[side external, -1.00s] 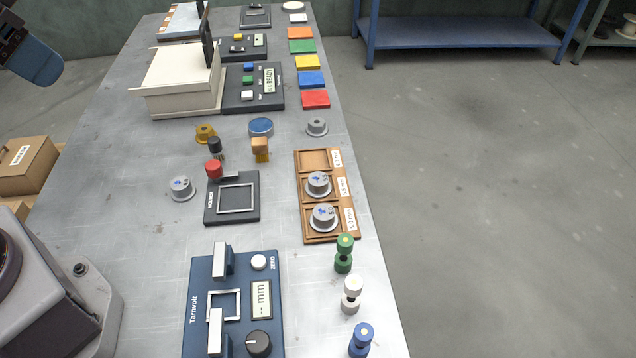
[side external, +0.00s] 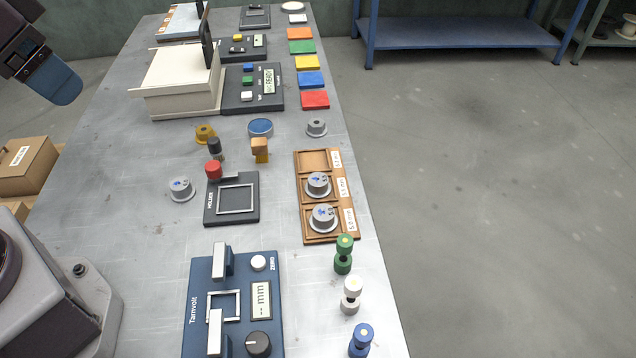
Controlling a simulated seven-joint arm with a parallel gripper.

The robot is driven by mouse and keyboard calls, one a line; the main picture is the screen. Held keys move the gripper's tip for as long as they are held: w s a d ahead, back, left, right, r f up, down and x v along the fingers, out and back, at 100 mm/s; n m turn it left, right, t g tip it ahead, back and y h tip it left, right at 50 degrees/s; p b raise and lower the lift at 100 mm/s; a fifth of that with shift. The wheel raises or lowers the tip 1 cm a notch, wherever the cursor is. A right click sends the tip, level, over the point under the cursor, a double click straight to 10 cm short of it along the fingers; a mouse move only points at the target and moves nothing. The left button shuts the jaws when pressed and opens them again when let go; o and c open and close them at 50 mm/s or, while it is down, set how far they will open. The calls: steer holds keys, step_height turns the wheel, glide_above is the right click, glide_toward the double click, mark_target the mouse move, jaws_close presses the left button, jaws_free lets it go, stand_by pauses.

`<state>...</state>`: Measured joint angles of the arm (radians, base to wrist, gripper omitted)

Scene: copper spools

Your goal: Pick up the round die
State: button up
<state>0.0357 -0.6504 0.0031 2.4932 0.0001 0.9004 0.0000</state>
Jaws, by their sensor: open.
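Several grey flanged round pieces look like dies, and I cannot tell which one the task calls the round die. One die (side external: 181,189) stands on the bench left of the black holder (side external: 232,221). Another (side external: 316,127) stands alone above the wooden tray (side external: 298,180). Two marked ones, a middle one (side external: 318,184) and a lower one (side external: 323,218), sit in tray compartments; the top compartment is empty. My gripper (side external: 62,86), dark with a blue end, is partly in view at the upper left. It is open, empty and far from all the dies.
A blue Tamvolt gauge (side external: 199,290) lies in front. Green (side external: 343,255), white (side external: 351,295) and blue (side external: 361,341) spool-shaped pieces line the right edge. A red-topped post (side external: 213,170) and a wooden block (side external: 260,150) stand by the holder. A cream box (side external: 180,80) is behind.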

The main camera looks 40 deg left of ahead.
steer(key=w+d+f+g, duration=0.2)
steer(key=w+f, duration=0.1)
steer(key=w, duration=0.4)
steer(key=n+g, duration=0.3)
steer(key=n, duration=1.2)
glide_above(318, 178)
step_height(318, 178, down, 16)
steer(key=f, duration=0.7)
steer(key=shift+w+a+f, duration=0.2)
steer(key=shift+a+f, duration=0.1)
steer(key=shift+s+d+f, duration=0.15)
steer(key=shift+f, duration=1.2)
steer(key=shift+s+d+f, duration=0.1)
steer(key=shift+d+f, duration=0.05)
steer(key=shift+f, duration=1.15)
steer(key=c, duration=1.2)
steer(key=shift+r, duration=0.1)
